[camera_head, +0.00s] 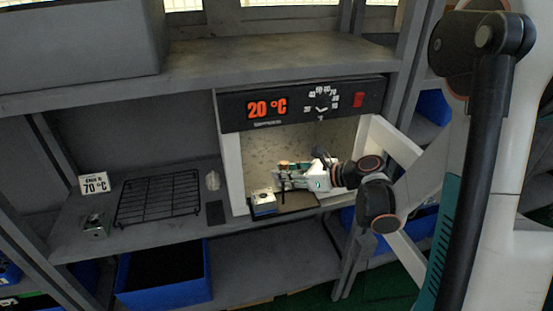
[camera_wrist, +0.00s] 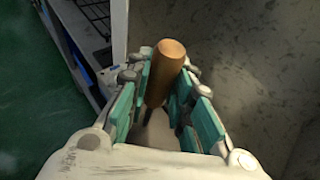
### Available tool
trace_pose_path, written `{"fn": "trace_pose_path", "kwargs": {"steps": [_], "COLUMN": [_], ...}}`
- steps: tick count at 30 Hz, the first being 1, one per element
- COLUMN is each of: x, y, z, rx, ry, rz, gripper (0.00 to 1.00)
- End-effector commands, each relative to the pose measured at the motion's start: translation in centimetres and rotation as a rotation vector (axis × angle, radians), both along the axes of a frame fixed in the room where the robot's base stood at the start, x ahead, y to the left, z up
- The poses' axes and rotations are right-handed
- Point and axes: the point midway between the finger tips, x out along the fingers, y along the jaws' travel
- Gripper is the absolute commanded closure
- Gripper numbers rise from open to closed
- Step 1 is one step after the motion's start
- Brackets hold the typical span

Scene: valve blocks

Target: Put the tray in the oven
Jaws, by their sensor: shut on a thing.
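The oven (camera_head: 232,165) stands open on the shelf, its display reading 20 °C. My gripper (camera_head: 285,176) reaches into its opening from the right. In the wrist view its teal-padded fingers (camera_wrist: 160,95) are shut on a brown wooden handle (camera_wrist: 168,62), whose rounded end sticks out past them. A dark, flat tray (camera_head: 298,204) lies low at the oven's mouth, below my gripper. How the handle joins the tray is hidden by my gripper.
An empty black wire rack (camera_head: 158,198) lies on the shelf to the left, near a sign reading 70 °C (camera_head: 94,183) and a small metal block (camera_head: 94,225). A blue bin (camera_head: 165,273) is below. The oven's white door (camera_head: 392,142) stands open at right, close to my arm.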

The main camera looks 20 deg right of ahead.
Motion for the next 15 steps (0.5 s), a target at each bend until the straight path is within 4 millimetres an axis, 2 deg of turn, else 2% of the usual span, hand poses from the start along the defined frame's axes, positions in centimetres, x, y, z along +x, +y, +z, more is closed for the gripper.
{"fn": "trace_pose_path", "kwargs": {"steps": [3,6,15], "x": [2.6,4.1,5.8], "y": [0.1,0.1,0.0], "z": [-0.1,0.0,0.0], "rx": [0.002,0.002,0.001], "ry": [-0.001,-0.001,0.000], "rz": [0.002,0.001,0.000], "gripper": [1.00,1.00,1.00]}}
